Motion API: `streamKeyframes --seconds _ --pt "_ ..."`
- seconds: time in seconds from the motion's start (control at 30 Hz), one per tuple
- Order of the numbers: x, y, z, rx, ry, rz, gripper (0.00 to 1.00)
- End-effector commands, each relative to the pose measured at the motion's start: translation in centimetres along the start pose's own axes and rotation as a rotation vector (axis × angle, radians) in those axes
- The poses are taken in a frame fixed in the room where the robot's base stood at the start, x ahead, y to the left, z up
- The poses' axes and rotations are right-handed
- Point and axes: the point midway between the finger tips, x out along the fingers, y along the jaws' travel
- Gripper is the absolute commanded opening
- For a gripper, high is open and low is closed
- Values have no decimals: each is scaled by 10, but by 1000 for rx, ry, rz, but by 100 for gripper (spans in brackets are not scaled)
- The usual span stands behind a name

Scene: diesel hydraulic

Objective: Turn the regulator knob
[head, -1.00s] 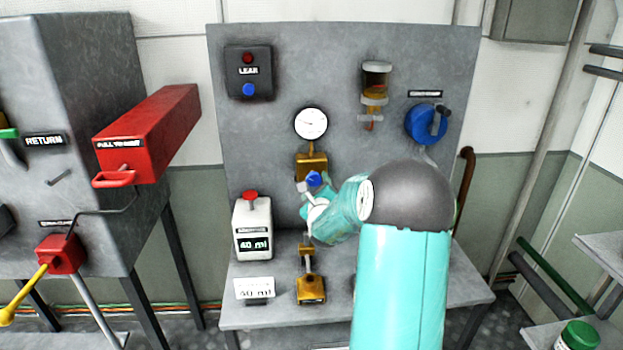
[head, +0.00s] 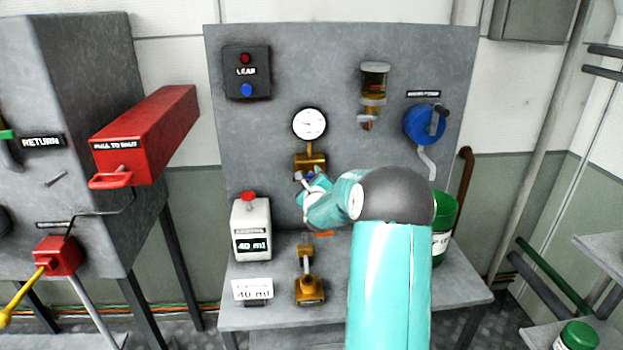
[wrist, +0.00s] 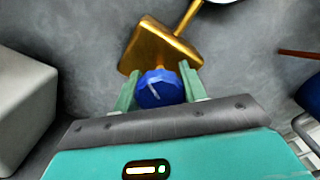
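The regulator knob (wrist: 158,90) is blue and faceted, with a pale line on its face that leans off vertical. It sits in front of the brass regulator body (wrist: 160,47), below the round gauge (head: 309,123) on the grey panel. My gripper (wrist: 160,80) has one teal finger on each side of the knob in the wrist view. I see no clear gap between fingers and knob, but cannot tell whether they press on it. In the head view my gripper (head: 311,185) covers most of the knob below the brass body (head: 310,162).
A white box with a red top (head: 251,226) stands left of my gripper. A green container (head: 444,220) is partly behind my arm. A brass fitting (head: 309,288) and a label card (head: 252,288) are on the bench below. A blue crank wheel (head: 424,124) is at upper right.

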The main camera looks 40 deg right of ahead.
Motion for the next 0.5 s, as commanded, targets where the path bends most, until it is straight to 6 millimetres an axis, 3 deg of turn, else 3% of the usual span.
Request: streamKeyframes --seconds 0.5 --pt "0 1 0 -140 0 0 19"
